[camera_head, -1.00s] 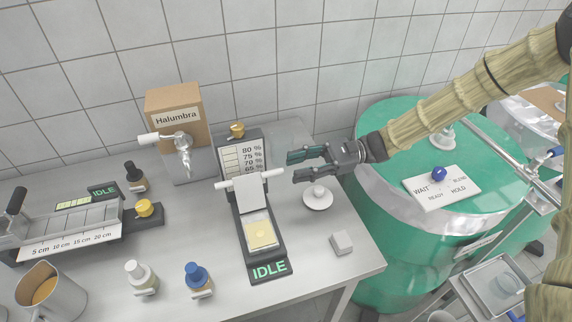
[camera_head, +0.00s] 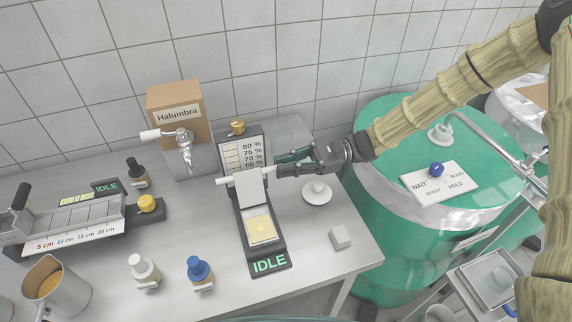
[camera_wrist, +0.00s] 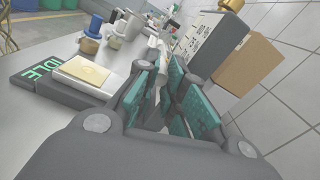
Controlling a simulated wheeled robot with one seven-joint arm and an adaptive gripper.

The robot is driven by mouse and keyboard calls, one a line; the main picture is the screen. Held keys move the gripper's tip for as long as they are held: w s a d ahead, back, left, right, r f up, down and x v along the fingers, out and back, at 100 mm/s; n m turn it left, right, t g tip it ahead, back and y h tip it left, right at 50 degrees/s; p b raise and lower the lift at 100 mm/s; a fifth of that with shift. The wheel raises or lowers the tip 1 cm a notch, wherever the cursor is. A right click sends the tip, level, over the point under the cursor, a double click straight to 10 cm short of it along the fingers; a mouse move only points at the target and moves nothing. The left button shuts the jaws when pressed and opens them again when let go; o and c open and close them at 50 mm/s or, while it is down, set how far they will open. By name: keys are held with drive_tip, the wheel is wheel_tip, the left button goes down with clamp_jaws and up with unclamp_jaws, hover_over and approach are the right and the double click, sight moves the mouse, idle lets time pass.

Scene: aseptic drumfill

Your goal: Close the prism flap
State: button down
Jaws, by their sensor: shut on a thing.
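The prism flap (camera_head: 250,190) is a white plate with a white crossbar on the dark tester in the head view. It stands raised at the back of the prism plate (camera_head: 262,230), whose yellowish patch lies uncovered. My gripper (camera_head: 279,164) reaches in from the right and is shut on the right end of the crossbar. In the wrist view my gripper's teal finger pads (camera_wrist: 172,92) close around a white piece, mostly hidden between them. The prism plate (camera_wrist: 82,70) and the IDLE display show at left there.
A percent scale (camera_head: 240,156) stands behind the flap. A white knobbed disc (camera_head: 317,191) and a grey block (camera_head: 340,237) sit to the right. White and blue capped bottles stand front left. The Halumbra box (camera_head: 175,112) with its tap is behind.

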idle(0.3)
drive_tip(key=s+d+f+n+b, duration=0.1)
drive_tip(key=s+n+b, duration=0.2)
drive_tip(key=n+b, duration=0.2)
drive_tip(key=s+d+f+n+b, duration=0.1)
drive_tip(key=s+n+b, duration=0.2)
drive_tip(key=n+b, duration=0.2)
drive_tip(key=s+d+f+n+b, duration=0.1)
drive_tip(key=s+f+n+b, duration=0.1)
drive_tip(key=s+n+b, duration=0.2)
drive_tip(key=shift+s+d+n+b, duration=0.1)
drive_tip(key=shift+d+n+b, duration=0.1)
drive_tip(key=shift+n+b, duration=0.75)
drive_tip(key=shift+s+f+b, duration=0.1)
drive_tip(key=shift+f+b, duration=0.15)
drive_tip(key=shift+b, duration=0.15)
drive_tip(key=shift+s+d+f+b, duration=0.1)
drive_tip(key=shift+s+f+b, duration=0.2)
drive_tip(key=shift+f, duration=0.2)
drive_tip(key=shift+s+d+f+b, duration=0.1)
drive_tip(key=shift+s+f+b, duration=0.15)
drive_tip(key=shift+f, duration=0.2)
